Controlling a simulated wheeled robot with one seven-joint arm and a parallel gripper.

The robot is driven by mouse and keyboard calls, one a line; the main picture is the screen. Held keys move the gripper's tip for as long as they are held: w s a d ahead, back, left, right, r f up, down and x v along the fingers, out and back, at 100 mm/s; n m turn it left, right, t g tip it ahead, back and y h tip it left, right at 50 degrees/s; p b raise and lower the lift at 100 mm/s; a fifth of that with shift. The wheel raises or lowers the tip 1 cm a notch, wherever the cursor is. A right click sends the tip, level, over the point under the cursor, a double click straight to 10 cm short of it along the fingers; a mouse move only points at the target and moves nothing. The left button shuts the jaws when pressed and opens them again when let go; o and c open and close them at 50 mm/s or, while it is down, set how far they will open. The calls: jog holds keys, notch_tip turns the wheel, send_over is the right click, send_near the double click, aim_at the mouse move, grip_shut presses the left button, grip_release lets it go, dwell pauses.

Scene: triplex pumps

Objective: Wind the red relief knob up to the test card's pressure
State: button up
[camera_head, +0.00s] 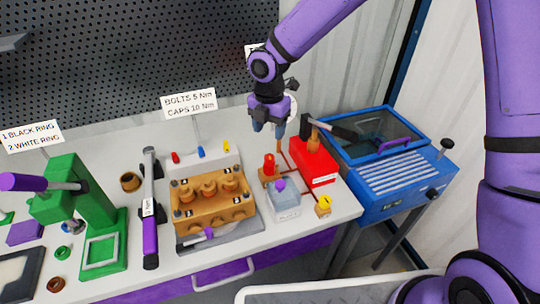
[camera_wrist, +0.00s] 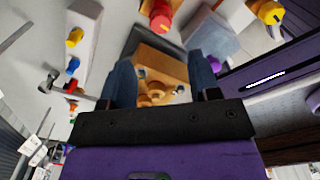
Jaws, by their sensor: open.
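The red relief knob (camera_head: 269,163) stands upright on a small brass block on the bench, left of the red test pump (camera_head: 313,163). It also shows at the top of the wrist view (camera_wrist: 160,17), beyond my fingertips and not between them. My gripper (camera_head: 269,128) is open and empty, pointing down above and behind the knob, apart from it. Its two fingers frame the brass pump block in the wrist view (camera_wrist: 162,78). A white card (camera_head: 251,48) on the back wall is mostly hidden by my arm and unreadable. A round gauge (camera_head: 292,103) is partly hidden behind my gripper.
A yellow knob (camera_head: 324,204) sits near the bench's front right edge, beside a grey block with a purple knob (camera_head: 280,185). The brass pump block (camera_head: 212,208) lies to the left. A blue lidded machine (camera_head: 395,165) stands right. A torque sign (camera_head: 190,101) stands behind.

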aim_at(270, 156)
notch_tip(270, 156, down, 10)
jog(key=shift+f, duration=0.15)
dwell(0.3)
jog(key=shift+c, duration=0.2)
jog(key=c, duration=0.9)
